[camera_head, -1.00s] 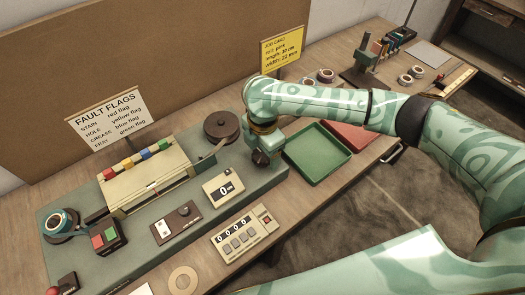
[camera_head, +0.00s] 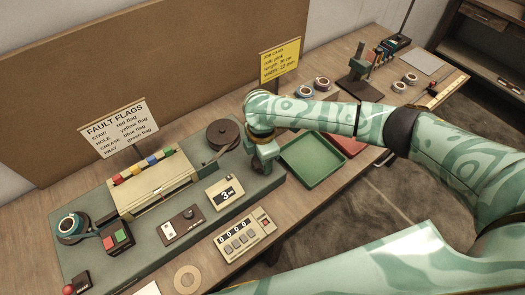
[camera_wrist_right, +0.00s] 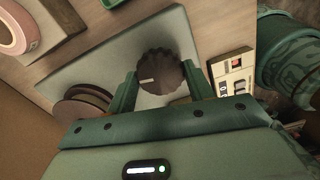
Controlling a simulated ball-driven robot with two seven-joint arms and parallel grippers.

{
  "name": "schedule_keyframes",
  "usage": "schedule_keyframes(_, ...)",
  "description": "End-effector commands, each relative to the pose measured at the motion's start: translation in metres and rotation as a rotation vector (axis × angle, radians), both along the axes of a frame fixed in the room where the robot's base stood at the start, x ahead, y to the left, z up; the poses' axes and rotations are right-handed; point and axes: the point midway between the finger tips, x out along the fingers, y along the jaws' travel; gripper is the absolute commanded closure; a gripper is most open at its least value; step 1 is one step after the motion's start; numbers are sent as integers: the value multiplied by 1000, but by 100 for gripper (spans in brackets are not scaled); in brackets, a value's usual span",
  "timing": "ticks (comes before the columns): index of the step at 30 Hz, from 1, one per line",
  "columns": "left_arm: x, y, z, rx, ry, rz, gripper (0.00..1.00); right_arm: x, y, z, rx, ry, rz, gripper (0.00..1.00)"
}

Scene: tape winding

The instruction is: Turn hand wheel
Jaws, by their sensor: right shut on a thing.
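The hand wheel (camera_wrist_right: 165,72) is a dark, fluted knob with a pale mark on its left side in the right wrist view. My right gripper (camera_wrist_right: 162,84) has its green fingers on either side of the wheel and is shut on it. In the head view my right gripper (camera_head: 264,166) points down at the right end of the green machine base (camera_head: 150,250), and the wheel is hidden by it. The small counter (camera_head: 225,193) reads 3 m. A dark round reel (camera_head: 222,133) sits left of my gripper. My left gripper is not in view.
A green tray (camera_head: 313,160) stands right of the machine, beside a red tray (camera_head: 350,143). A four-digit counter box (camera_head: 244,236) sits at the table front. A fault-flags sign (camera_head: 120,128) and a yellow job card (camera_head: 279,60) stand behind.

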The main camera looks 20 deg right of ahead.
Motion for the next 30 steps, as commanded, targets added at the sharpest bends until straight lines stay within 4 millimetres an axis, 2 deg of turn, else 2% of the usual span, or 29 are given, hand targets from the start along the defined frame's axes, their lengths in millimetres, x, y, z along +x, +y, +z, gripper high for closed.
schedule_keyframes(1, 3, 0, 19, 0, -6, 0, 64, -2, 1, 10, 1, 2, -37, 71)
schedule_keyframes(3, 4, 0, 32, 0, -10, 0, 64, -2, 1, 10, 1, 3, -98, 71)
schedule_keyframes(12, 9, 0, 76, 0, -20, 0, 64, -1, 1, 6, 1, 3, -352, 71)
schedule_keyframes(21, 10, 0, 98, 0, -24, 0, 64, -1, 1, 3, 2, 3, -536, 71)
schedule_keyframes(30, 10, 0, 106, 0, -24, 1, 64, -1, 1, 1, 2, 2, -614, 71)
